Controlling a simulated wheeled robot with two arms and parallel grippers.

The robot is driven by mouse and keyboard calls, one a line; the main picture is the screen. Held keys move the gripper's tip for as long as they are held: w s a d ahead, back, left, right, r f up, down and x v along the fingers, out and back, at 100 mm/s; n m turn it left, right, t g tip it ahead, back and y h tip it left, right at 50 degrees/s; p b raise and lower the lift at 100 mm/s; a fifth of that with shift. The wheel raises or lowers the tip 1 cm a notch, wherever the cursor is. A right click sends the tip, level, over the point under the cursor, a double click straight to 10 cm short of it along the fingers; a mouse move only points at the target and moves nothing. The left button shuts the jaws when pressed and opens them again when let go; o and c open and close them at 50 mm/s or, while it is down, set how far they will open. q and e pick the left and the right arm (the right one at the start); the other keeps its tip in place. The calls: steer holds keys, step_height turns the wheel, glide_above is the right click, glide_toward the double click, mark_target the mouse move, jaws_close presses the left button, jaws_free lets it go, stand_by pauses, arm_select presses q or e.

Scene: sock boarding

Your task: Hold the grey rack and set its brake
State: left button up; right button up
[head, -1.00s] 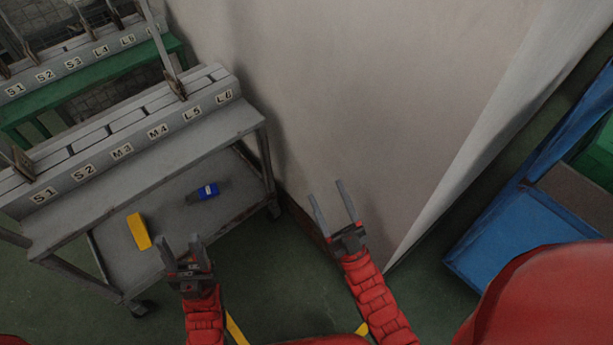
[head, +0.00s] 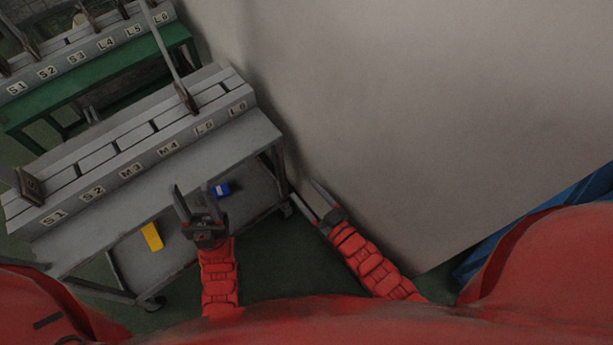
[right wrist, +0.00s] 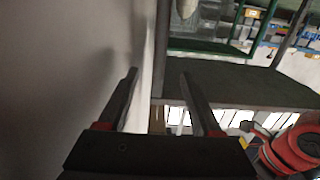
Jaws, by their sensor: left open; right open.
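The grey rack (head: 225,147) stands at the left in the head view, with labelled slots on top, a lower shelf and small wheels. One wheel (head: 152,303) shows at its near corner and another (head: 286,209) at its right end. The brake cannot be made out. My left gripper (head: 195,187) is open and empty, in front of the rack's near side; contact cannot be told. My right gripper (head: 301,187) is open and empty beside the rack's right end, close to the pale wall. Its two spread fingers also show in the right wrist view (right wrist: 158,76).
A green rack (head: 95,75) stands behind the grey one. The pale wall (head: 400,110) fills the right side. A yellow item (head: 152,237) and a blue item (head: 220,190) lie on the lower shelf. A blue structure (head: 590,195) is at the far right.

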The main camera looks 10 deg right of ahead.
mark_target(273, 154)
steer(key=b+x, duration=0.4)
steer(key=x, duration=1.2)
steer(key=shift+f, duration=0.1)
steer(key=shift+w+a, duration=0.3)
steer(key=shift+w, duration=0.3)
jaws_close()
